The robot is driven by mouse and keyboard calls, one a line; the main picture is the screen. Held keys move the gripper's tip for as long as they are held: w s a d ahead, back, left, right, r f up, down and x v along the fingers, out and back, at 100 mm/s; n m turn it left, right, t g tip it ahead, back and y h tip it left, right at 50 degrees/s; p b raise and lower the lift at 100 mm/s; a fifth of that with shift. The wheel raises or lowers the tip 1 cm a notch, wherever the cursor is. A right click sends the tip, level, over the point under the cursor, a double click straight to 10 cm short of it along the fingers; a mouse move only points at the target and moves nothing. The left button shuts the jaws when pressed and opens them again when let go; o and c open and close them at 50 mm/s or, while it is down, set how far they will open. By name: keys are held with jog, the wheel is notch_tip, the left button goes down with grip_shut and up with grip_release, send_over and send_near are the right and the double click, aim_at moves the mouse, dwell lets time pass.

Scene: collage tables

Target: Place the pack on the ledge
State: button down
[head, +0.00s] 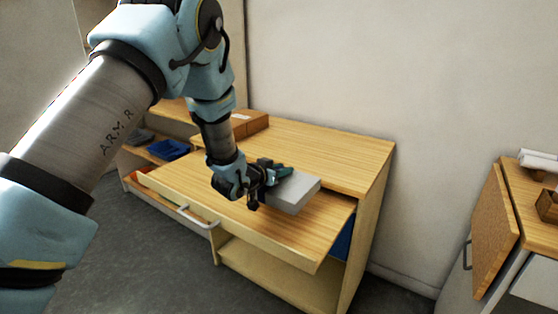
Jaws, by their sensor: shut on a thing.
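The pack (296,193) is a light grey, flat box. My gripper (276,178) is shut on its left end and holds it over the pulled-out wooden board (210,191) of the desk. I cannot tell whether the pack touches the board or hangs just above it. My gripper's far finger is partly hidden.
A brown box (249,123) sits on the desk top at the back left. Blue cloth-like items (167,149) lie on a shelf at the left. A second cabinet (495,235) with an open wooden door stands at the right. The board's right front part is clear.

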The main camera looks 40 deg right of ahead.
aim_at(282, 181)
jog(key=shift+f+p, duration=0.6)
jog(key=shift+f, duration=1.4)
jog(key=shift+f+b, duration=0.7)
jog(key=c, duration=0.6)
grip_release()
jog(key=shift+r+p, duration=0.65)
jog(key=shift+p, duration=0.1)
jog(key=b+v, duration=0.3)
jog(key=v, duration=0.9)
jog(key=shift+w+a, duration=0.1)
